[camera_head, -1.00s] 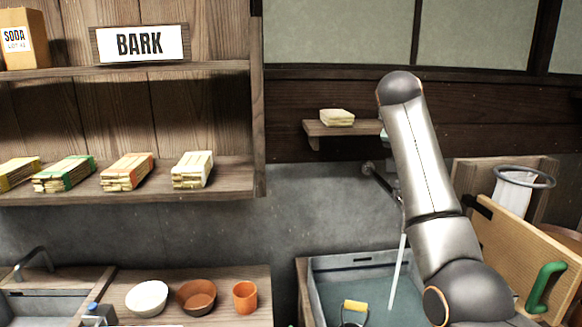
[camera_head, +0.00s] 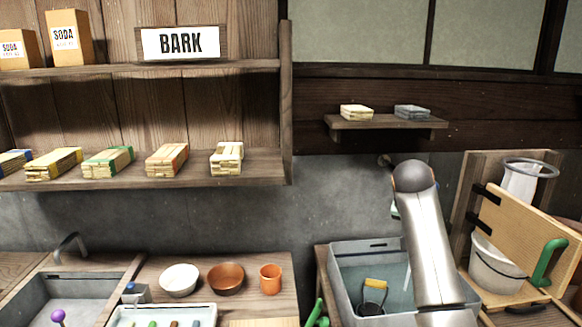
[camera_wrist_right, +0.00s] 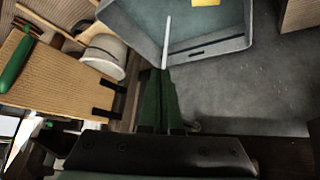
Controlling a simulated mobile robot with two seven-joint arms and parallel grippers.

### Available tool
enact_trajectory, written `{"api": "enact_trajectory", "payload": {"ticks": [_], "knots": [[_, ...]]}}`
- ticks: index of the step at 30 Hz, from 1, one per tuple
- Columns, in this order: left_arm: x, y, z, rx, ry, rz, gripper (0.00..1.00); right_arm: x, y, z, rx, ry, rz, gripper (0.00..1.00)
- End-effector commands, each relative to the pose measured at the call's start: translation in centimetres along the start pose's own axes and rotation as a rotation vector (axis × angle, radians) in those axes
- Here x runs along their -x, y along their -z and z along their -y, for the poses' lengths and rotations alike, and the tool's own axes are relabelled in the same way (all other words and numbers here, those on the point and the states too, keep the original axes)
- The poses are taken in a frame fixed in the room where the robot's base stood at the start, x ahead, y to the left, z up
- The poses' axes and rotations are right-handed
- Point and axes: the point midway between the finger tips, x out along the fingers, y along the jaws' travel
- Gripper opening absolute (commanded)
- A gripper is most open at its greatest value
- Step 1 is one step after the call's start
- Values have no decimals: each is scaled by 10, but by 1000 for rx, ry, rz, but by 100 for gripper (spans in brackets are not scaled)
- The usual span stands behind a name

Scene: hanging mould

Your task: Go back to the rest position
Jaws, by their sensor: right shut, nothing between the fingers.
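My right arm (camera_head: 430,245) rises from the bottom right in the head view, bent in front of the grey wall and the basin. Its gripper is mostly hidden there. In the right wrist view my right gripper (camera_wrist_right: 160,78) shows two dark green fingers pressed together with nothing between them. They point toward the near edge of the grey basin (camera_wrist_right: 229,43), and a thin white rod or stream (camera_wrist_right: 167,38) shows just beyond the tips. My left gripper is not in view.
A ledge (camera_head: 385,123) with two small stacks hangs above the arm. The basin (camera_head: 345,250) holds a yellow-handled tool (camera_head: 375,284). A wooden board (camera_head: 525,240) and white bucket (camera_head: 490,270) stand right. A shelf (camera_head: 150,172) with bundles, bowls and an orange cup (camera_head: 270,279) are left.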

Motion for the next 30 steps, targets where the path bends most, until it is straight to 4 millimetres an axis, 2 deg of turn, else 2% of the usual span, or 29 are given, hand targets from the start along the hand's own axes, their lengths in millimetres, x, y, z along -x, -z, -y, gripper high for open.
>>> {"api": "enact_trajectory", "payload": {"ticks": [1,6,10,15,20,24,27,30], "knots": [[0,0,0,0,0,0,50,-19,-22,-6,22,1,17,0],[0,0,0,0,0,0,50,-64,-95,-25,103,20,59,0],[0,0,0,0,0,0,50,-86,-153,-42,173,41,90,0],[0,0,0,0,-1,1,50,-98,-231,-68,272,77,130,0],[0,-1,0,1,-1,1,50,-92,-303,-93,371,124,170,0],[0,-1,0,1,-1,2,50,-74,-361,-114,457,177,207,0],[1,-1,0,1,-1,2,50,-56,-395,-127,511,218,232,0],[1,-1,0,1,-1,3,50,-39,-420,-137,552,254,251,0]]}}
